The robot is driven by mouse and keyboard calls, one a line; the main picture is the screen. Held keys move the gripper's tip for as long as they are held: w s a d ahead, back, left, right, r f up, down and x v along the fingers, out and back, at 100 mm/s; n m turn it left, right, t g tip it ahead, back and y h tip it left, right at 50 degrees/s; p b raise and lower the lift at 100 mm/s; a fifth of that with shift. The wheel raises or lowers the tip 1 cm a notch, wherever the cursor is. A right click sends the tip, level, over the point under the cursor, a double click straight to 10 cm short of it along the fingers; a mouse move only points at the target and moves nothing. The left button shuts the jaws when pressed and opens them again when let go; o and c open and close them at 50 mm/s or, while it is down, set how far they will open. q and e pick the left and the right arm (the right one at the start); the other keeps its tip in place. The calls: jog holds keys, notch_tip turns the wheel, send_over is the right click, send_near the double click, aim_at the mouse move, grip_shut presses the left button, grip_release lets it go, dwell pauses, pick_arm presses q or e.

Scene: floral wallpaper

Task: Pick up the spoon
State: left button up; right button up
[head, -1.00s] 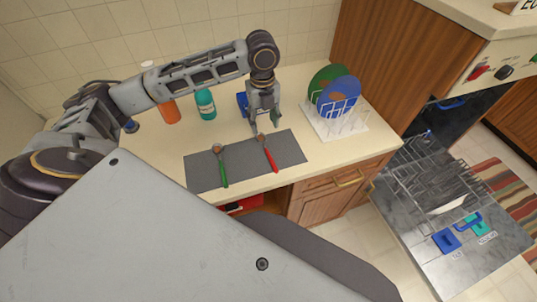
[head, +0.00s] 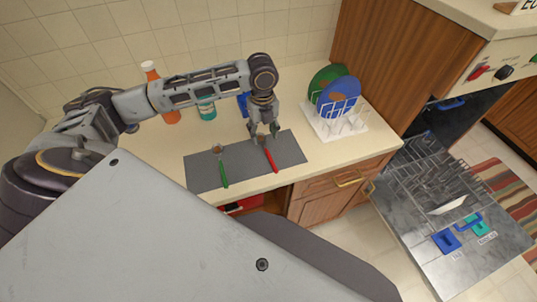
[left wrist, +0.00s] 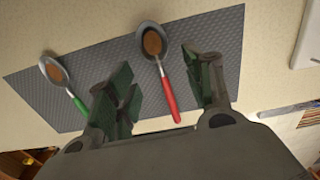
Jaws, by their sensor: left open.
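Two spoons lie on a dark grey mat (head: 205,178) on the counter. The red-handled spoon (head: 271,160) is toward the mat's right, and the green-handled spoon (head: 223,175) toward its left. My left gripper (head: 264,134) is open and empty above the bowl end of the red-handled spoon. In the left wrist view, the red-handled spoon (left wrist: 167,88) shows between the open fingers of my left gripper (left wrist: 165,85), its brown-stained bowl away from me. The green-handled spoon (left wrist: 68,90) lies left of the fingers. Both spoons appear apart from the gripper. My right gripper is not in view.
A white dish rack (head: 352,128) with a green plate (head: 318,80) and a blue plate (head: 335,97) stands right of the mat. An orange bottle (head: 152,75) and a teal bottle (head: 207,110) stand behind my arm. An open dishwasher (head: 400,215) is at right.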

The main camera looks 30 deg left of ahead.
aim_at(263, 143)
pick_arm(q)
jog(key=shift+a+f, duration=0.15)
jog(key=shift+f, duration=1.95)
jog(key=shift+c, duration=0.2)
jog(key=c, duration=0.9)
notch_tip(263, 143, up, 10)
